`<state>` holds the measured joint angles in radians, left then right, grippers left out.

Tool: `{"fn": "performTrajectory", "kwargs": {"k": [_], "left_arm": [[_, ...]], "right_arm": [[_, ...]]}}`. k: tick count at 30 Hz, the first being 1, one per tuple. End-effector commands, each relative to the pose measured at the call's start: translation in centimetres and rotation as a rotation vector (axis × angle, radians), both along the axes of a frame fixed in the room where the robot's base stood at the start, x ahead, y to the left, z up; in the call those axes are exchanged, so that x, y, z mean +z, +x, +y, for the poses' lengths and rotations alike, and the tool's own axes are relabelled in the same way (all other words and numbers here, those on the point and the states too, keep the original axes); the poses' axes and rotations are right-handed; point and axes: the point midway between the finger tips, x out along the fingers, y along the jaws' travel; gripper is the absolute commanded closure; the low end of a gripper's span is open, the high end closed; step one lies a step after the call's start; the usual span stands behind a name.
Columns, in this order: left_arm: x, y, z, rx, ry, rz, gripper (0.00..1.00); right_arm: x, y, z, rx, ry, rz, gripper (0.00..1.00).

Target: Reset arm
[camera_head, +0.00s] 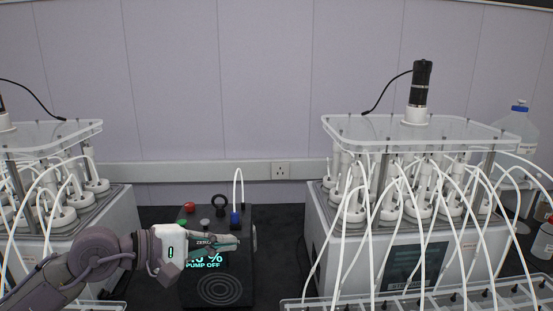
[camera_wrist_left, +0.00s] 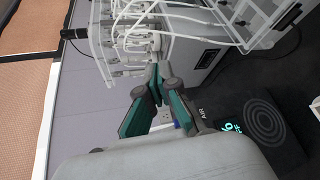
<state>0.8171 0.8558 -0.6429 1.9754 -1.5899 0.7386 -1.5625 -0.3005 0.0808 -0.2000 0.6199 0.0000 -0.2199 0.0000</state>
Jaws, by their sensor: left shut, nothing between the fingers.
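My left arm comes in from the left in the head view. Its gripper (camera_head: 232,243) is shut and empty, in front of and above a dark pump box (camera_head: 217,290). The box's screen shows "PUMP OFF", partly hidden by the gripper. In the left wrist view the gripper's fingers (camera_wrist_left: 155,80) meet at their tips with nothing between them. The box also shows there (camera_wrist_left: 262,140), at the lower right. My right gripper is not in view.
Reactor units stand at left (camera_head: 88,225) and right (camera_head: 390,250), with many white tubes. A tube rack (camera_head: 430,300) lies at the front right. A blue-capped bottle (camera_head: 519,125) stands at far right. A wall with a socket (camera_head: 281,171) is behind.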

Motion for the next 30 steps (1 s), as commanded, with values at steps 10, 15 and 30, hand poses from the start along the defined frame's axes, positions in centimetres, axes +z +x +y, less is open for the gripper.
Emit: {"fn": "performTrajectory", "kwargs": {"k": [10, 15, 30], "left_arm": [[3.4, -2.8, 1.7, 0.085, -1.69, 0.975, 1.0], [-6.4, -2.8, 9.2, 0.321, -2.513, 1.404, 1.0], [-30.2, -20.3, 12.2, -0.586, 1.747, -0.536, 1.0]], "right_arm": [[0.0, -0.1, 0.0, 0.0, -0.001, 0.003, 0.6], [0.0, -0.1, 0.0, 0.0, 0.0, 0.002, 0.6], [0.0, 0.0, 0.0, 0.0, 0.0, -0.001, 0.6]]}}
